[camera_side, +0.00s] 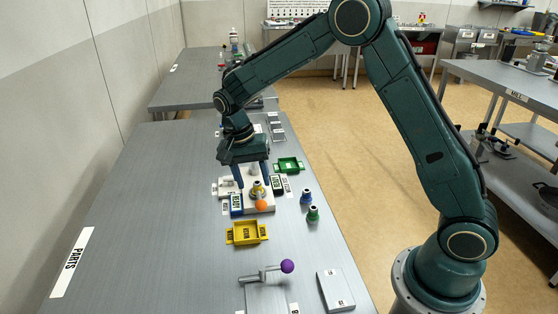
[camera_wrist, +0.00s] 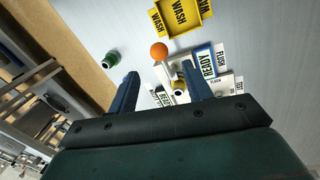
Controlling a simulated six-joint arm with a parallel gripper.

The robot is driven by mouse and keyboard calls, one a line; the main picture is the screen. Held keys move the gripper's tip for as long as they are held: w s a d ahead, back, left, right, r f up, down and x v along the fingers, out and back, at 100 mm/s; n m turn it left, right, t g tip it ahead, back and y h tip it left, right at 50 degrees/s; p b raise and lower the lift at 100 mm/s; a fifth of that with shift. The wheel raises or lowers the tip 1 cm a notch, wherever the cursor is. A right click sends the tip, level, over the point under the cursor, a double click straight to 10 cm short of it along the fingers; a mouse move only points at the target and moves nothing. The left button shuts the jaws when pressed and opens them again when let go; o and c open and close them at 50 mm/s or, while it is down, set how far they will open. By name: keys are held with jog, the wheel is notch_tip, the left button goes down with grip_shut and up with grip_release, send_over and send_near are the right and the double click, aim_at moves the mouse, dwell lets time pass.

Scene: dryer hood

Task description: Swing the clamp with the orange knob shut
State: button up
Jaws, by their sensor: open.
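The orange knob (camera_side: 261,206) of the clamp sits low at the front edge of a pale block among the blue READY labels. In the wrist view the orange knob (camera_wrist: 158,51) is just beyond my fingertips, at the end of a short pale lever. My gripper (camera_side: 254,184) points down over this block; its fingers are apart and nothing is held between them. In the wrist view my gripper (camera_wrist: 158,75) has the knob ahead of the gap between its fingers. A brass-coloured part (camera_side: 258,189) stands behind the knob. The clamp's pivot is hard to make out.
A second clamp with a purple knob (camera_side: 287,266) stands nearer the front. A yellow WASH tray (camera_side: 246,233) lies between them. A green tray (camera_side: 289,165) is behind. Blue (camera_side: 306,197) and green (camera_side: 313,213) bottles stand to the right. The bench's left side is clear.

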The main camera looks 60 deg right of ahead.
notch_tip(320, 180, up, 6)
jog(key=w, duration=0.1)
jog(key=shift+a+r, duration=0.15)
jog(key=shift+a, duration=0.2)
jog(key=s+d+r+n+t, duration=0.2)
jog(key=s+r+n+t, duration=0.3)
jog(key=s+r, duration=0.75)
jog(key=s+f+n+t+y, duration=0.1)
jog(key=s+n, duration=0.5)
jog(key=s, duration=0.9)
jog(key=shift+s+a+f+t, duration=0.4)
jog(key=shift+f+t, duration=0.1)
jog(key=shift+t, duration=0.2)
